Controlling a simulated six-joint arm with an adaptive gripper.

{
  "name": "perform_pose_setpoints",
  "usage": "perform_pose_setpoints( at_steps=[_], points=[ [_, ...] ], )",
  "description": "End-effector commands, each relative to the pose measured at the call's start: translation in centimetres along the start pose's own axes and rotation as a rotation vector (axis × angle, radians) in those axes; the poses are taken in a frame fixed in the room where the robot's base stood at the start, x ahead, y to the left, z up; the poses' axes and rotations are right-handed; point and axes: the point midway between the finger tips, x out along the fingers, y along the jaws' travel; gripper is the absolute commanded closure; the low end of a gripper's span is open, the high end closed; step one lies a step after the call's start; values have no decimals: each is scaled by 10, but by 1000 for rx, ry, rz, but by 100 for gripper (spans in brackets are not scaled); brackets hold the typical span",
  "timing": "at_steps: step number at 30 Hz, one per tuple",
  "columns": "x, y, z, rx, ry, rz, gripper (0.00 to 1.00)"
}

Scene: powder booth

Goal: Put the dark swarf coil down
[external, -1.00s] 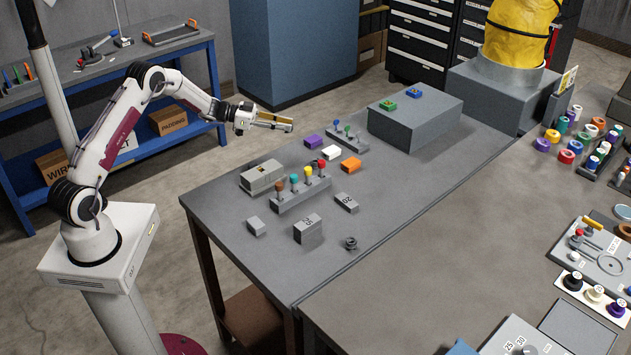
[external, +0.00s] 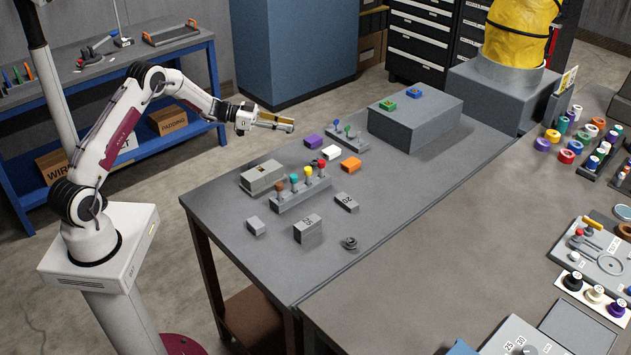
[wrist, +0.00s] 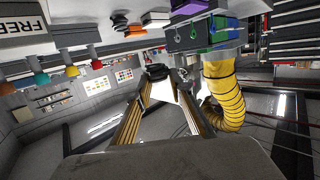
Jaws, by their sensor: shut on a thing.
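My gripper (external: 291,125) is in the air off the table's far left edge, with its fingers pointing right. In the wrist view its two long brown-edged fingers (wrist: 168,78) reach forward, shut on a small dark thing (wrist: 157,72) at the tips. It appears to be the dark swarf coil, though its coils cannot be made out. In the external view the held thing is too small to tell from the fingertips. Nothing touches it from below.
The grey table (external: 215,215) holds a knob rack (external: 300,192), grey blocks (external: 308,229), a small grey coil-like piece (external: 350,243), an orange block (external: 351,164) and a purple block (external: 312,142). A large grey box (external: 415,122) stands behind. The table's front left is mostly bare.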

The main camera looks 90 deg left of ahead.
Motion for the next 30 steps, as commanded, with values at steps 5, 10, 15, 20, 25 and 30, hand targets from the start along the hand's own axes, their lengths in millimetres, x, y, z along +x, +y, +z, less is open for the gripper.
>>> perform_pose_setpoints(
  at_steps=[5, 10, 15, 20, 25, 30],
  points=[
    [20, 20, -6, 8, 0, 38, 92],
    [50, 54, -16, 21, 0, 100, 92],
    [85, 99, -28, 37, 0, 177, 92],
    [114, 142, -42, 49, 0, 238, 92],
    [142, 187, -57, 59, 0, 289, 92],
    [168, 231, -73, 67, 1, 325, 92]
  ],
)
